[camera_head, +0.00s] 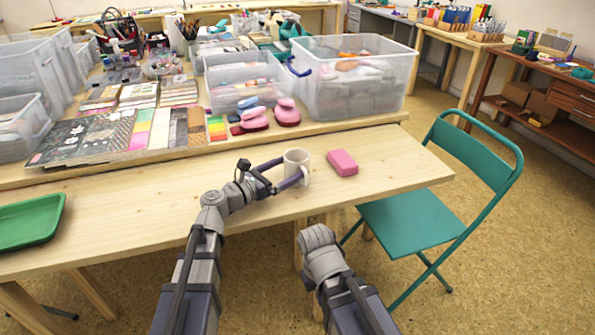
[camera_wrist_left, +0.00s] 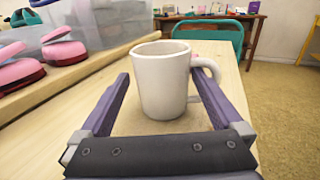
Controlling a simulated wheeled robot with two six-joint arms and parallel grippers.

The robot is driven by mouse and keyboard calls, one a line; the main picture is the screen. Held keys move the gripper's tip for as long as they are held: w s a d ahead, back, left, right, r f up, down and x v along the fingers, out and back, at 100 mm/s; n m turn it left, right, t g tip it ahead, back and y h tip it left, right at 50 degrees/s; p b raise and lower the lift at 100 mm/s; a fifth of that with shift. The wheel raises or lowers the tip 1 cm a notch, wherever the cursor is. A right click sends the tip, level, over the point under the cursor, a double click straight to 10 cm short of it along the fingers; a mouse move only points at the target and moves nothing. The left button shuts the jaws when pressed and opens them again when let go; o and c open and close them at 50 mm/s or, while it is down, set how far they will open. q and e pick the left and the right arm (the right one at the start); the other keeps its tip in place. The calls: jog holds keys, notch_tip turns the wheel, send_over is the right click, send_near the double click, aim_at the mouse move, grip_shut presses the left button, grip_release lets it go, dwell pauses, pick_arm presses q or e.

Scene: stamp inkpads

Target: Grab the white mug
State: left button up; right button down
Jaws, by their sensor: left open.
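The white mug (camera_head: 297,160) stands upright on the light wooden table, near the front edge. In the left wrist view the mug (camera_wrist_left: 161,82) fills the middle, with its handle on the right side. My left gripper (camera_head: 285,172) is open, with one finger on each side of the mug. In the left wrist view the fingers of the left gripper (camera_wrist_left: 160,100) lie left and right of the mug; the right finger passes just under the handle. I cannot tell whether either finger touches the mug. My right arm is low in the head view, and its fingers do not show.
A pink block (camera_head: 342,162) lies just right of the mug. A green tray (camera_head: 30,222) is at the left. Pink stampers (camera_head: 287,112) and clear bins (camera_head: 352,90) stand behind. A teal chair (camera_head: 415,215) is at the right.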

aim_at(296, 160)
pick_arm(q)
jog(key=shift+f+x, duration=0.2)
jog(key=shift+x, duration=2.8)
jog(key=shift+s, duration=0.15)
jog(key=c, duration=1.5)
